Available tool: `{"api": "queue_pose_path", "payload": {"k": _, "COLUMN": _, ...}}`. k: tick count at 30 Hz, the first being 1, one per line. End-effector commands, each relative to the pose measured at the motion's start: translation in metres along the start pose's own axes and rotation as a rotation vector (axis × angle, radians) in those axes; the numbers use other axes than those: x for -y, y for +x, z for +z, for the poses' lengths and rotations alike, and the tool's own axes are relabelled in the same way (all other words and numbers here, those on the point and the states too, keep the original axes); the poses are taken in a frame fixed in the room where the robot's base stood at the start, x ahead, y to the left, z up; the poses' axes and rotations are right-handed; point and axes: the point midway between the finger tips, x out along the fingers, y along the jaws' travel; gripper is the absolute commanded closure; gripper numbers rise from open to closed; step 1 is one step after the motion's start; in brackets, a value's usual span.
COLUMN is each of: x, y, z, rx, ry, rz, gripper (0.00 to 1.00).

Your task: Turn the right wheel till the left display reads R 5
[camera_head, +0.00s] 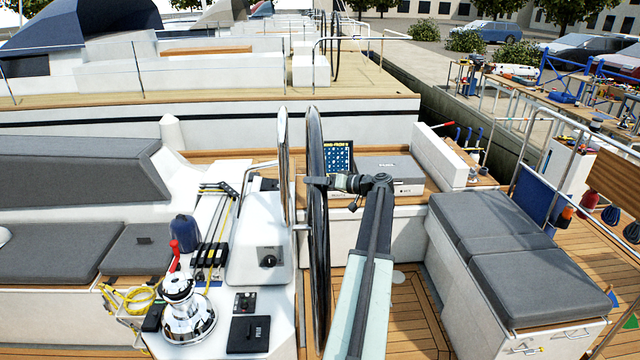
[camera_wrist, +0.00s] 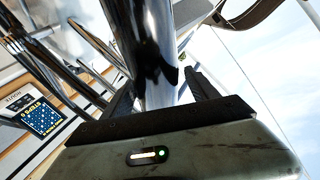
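Two large wheels stand nearly edge-on in the head view. The right wheel (camera_head: 317,255) has a dark rim, and the left wheel (camera_head: 283,165) is partly hidden behind the white pedestal. My gripper (camera_head: 318,182) is at the right wheel's rim, about halfway up. In the wrist view a chrome length of rim (camera_wrist: 150,45) runs between the two dark fingers of my gripper (camera_wrist: 162,92). Whether they press on it I cannot tell. A lit screen with a blue grid (camera_head: 338,157) stands behind the right wheel. It also shows upside down in the wrist view (camera_wrist: 42,118). I see no rudder reading.
A grey box (camera_head: 390,173) sits beside the screen. A chrome winch (camera_head: 186,312) with a red handle stands at the left. Grey cushioned seats (camera_head: 500,245) lie to the right. The teak floor (camera_head: 410,310) between is clear.

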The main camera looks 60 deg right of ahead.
Motion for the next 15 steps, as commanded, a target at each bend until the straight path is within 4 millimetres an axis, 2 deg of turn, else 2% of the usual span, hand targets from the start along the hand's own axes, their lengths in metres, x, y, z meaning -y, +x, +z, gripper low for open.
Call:
{"api": "queue_pose_path", "payload": {"k": 8, "x": -0.002, "y": -0.006, "z": -0.001, "rx": -0.002, "ry": 0.002, "rz": 0.004, "gripper": 0.32}}
{"api": "queue_pose_path", "payload": {"k": 11, "x": -0.002, "y": -0.018, "z": -0.002, "rx": -0.003, "ry": 0.002, "rz": 0.006, "gripper": 0.32}}
{"api": "queue_pose_path", "payload": {"k": 15, "x": -0.001, "y": -0.045, "z": -0.002, "rx": -0.004, "ry": 0.003, "rz": 0.006, "gripper": 0.32}}
